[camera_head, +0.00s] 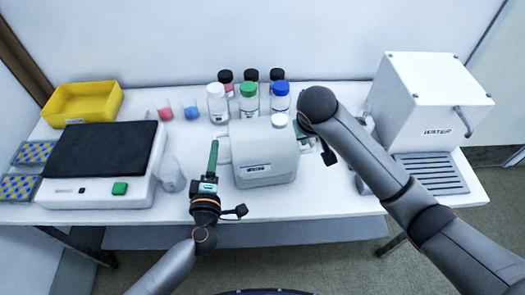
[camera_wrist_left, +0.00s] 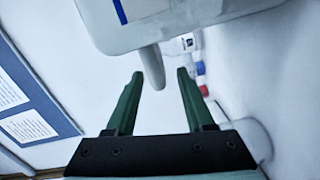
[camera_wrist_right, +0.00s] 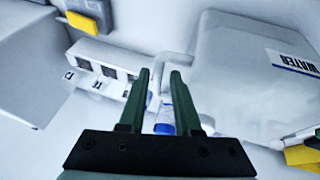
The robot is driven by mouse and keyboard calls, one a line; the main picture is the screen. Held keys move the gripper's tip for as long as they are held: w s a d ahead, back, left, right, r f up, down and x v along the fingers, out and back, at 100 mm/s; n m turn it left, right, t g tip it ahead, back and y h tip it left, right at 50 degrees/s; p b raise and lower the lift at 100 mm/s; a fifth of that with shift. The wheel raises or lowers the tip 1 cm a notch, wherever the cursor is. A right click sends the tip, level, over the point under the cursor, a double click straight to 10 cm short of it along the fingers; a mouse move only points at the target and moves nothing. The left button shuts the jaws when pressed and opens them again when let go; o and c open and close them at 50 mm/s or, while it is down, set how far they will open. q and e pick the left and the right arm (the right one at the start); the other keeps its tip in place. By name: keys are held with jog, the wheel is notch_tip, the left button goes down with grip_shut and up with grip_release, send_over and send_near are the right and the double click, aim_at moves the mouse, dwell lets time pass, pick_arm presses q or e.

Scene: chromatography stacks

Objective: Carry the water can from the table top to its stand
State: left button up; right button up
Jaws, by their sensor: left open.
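The water can (camera_head: 265,155) is a white rounded container with a small label. It stands upright on the table top (camera_head: 330,200), with a handle at its left side (camera_head: 224,150). My left gripper (camera_head: 213,150) is beside that handle. In the left wrist view the handle (camera_wrist_left: 152,66) lies between the open fingertips (camera_wrist_left: 160,74). My right gripper is mostly hidden behind my right arm near the can's right side. In the right wrist view its fingers (camera_wrist_right: 160,72) stand apart around a white handle of the can (camera_wrist_right: 240,80); whether they grip it is unclear.
A white dispenser (camera_head: 425,95) marked WATER, with a grey slatted tray (camera_head: 430,174), stands at the right. Several bottles (camera_head: 248,98) stand behind the can. A dark-topped device (camera_head: 100,150) and a yellow bin (camera_head: 82,103) are at the left. A clear beaker (camera_head: 171,174) stands left of my left gripper.

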aim_at(309, 141)
pick_arm(q)
jog(key=shift+w+d+f, duration=0.1)
jog(key=shift+w, duration=1.85)
pick_arm(e)
jog(key=shift+x, duration=2)
pick_arm(q)
jog(key=c, duration=0.4)
pick_arm(e)
jog(key=c, duration=0.4)
pick_arm(q)
grip_shut()
pick_arm(e)
jog(key=shift+a, duration=0.1)
grip_shut()
jog(key=shift+a, duration=0.1)
pick_arm(q)
jog(key=shift+d+r, duration=0.1)
jog(key=shift+r, duration=0.2)
pick_arm(e)
jog(key=shift+r, duration=0.3)
